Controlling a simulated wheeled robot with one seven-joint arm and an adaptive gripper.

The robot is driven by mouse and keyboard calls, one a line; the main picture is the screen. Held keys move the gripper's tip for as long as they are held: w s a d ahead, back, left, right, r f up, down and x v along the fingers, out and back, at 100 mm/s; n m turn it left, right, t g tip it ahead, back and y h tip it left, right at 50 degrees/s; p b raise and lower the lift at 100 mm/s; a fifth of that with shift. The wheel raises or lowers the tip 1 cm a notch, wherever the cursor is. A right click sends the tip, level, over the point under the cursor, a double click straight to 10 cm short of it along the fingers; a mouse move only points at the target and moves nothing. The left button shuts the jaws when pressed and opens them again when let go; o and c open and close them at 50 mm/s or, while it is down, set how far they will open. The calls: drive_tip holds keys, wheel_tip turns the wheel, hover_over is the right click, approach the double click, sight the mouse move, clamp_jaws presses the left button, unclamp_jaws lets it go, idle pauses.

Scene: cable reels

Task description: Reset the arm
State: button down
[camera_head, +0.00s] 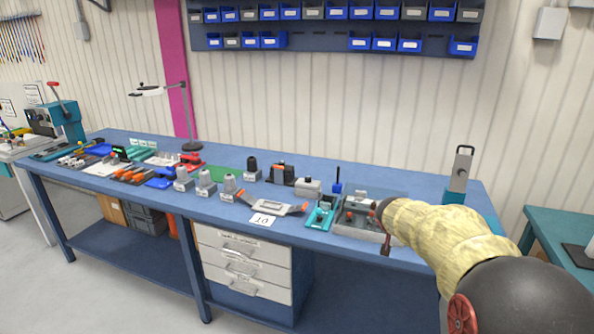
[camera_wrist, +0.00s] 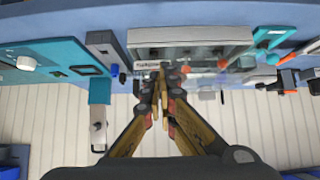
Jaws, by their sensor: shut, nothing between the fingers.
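My arm, in a pale yellow cover, reaches in from the lower right of the head view, over the right end of the long blue workbench (camera_head: 225,165). My gripper (camera_head: 386,248) hangs at the bench's front edge, by a grey tray-like fixture (camera_head: 350,222); it is small and partly hidden by the arm there. In the wrist view my gripper (camera_wrist: 161,72) is shut, its fingertips together and empty. A pale grey box with a clear front (camera_wrist: 190,38) lies just beyond the fingertips. I cannot tell whether they touch it.
A teal fixture (camera_head: 321,215) and a grey upright post with a handle (camera_head: 460,172) stand close to the arm. A lamp (camera_head: 188,115) and several small tools fill the bench leftward. A teal table (camera_head: 560,232) stands at right. Blue bins (camera_head: 385,44) hang on the wall.

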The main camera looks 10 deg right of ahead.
drive_tip(key=s+a+f+n+g+y, duration=0.1)
drive_tip(key=s+a+f+g, duration=0.15)
drive_tip(key=s, duration=0.45)
drive_tip(key=s+a+f+n+g, duration=0.2)
drive_tip(key=s+f, duration=0.1)
drive_tip(key=s, duration=0.4)
drive_tip(key=s+a+r+n+t+y+p, duration=0.1)
drive_tip(key=s+a+r, duration=0.4)
drive_tip(key=s+a, duration=0.6)
drive_tip(key=s+a+r+n+t+y, duration=0.1)
drive_tip(key=s+a+r, duration=0.4)
drive_tip(key=s+a, duration=0.7)
drive_tip(key=shift+s+n+y+p, duration=0.4)
drive_tip(key=shift+n+y, duration=0.5)
drive_tip(key=shift+y, duration=0.3)
